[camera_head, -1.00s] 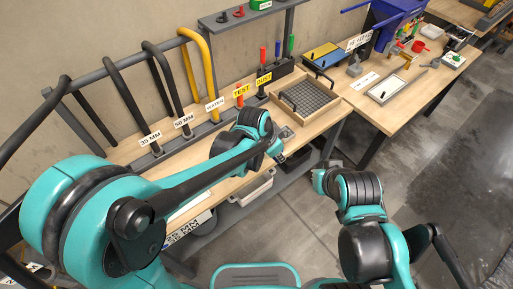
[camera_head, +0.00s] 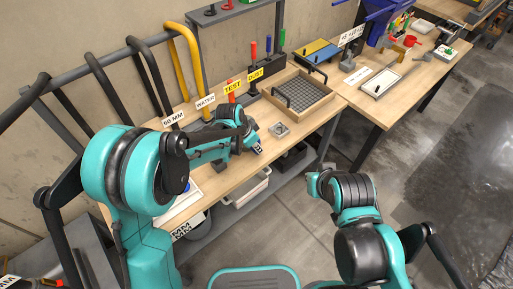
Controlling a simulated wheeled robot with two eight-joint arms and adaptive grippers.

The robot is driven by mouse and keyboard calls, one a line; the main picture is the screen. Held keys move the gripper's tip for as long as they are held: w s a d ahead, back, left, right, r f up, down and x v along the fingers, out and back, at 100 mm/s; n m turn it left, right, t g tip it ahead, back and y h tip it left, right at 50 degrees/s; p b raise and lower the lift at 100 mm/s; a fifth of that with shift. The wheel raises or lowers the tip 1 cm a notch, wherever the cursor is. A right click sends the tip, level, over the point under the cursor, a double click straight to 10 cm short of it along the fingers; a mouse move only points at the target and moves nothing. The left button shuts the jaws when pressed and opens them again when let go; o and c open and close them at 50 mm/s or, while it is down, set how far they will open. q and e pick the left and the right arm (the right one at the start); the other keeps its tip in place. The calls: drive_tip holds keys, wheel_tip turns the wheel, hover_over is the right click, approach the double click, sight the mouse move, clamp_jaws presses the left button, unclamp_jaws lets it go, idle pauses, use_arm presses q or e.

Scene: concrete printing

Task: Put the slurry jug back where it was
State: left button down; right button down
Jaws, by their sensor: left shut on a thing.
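My left gripper (camera_head: 258,148) is over the front part of the near workbench, beyond my teal left arm. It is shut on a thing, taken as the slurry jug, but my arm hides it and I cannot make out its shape. I see no slurry jug standing clearly elsewhere. My right arm is bent over the floor at the right, clear of the benches. Its fingers cannot be made out.
A wooden tray with a dark grid (camera_head: 300,92) and a small grey square block (camera_head: 280,129) are on the near workbench (camera_head: 268,106). Yellow TEST (camera_head: 233,87) and DUST (camera_head: 255,74) labels stand behind. A white bin (camera_head: 243,188) is below. Black and yellow hoses line the wall.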

use_arm(q)
drive_tip(key=shift+f, duration=0.15)
drive_tip(key=c, duration=1.6)
unclamp_jaws()
drive_tip(key=shift+o, duration=0.2)
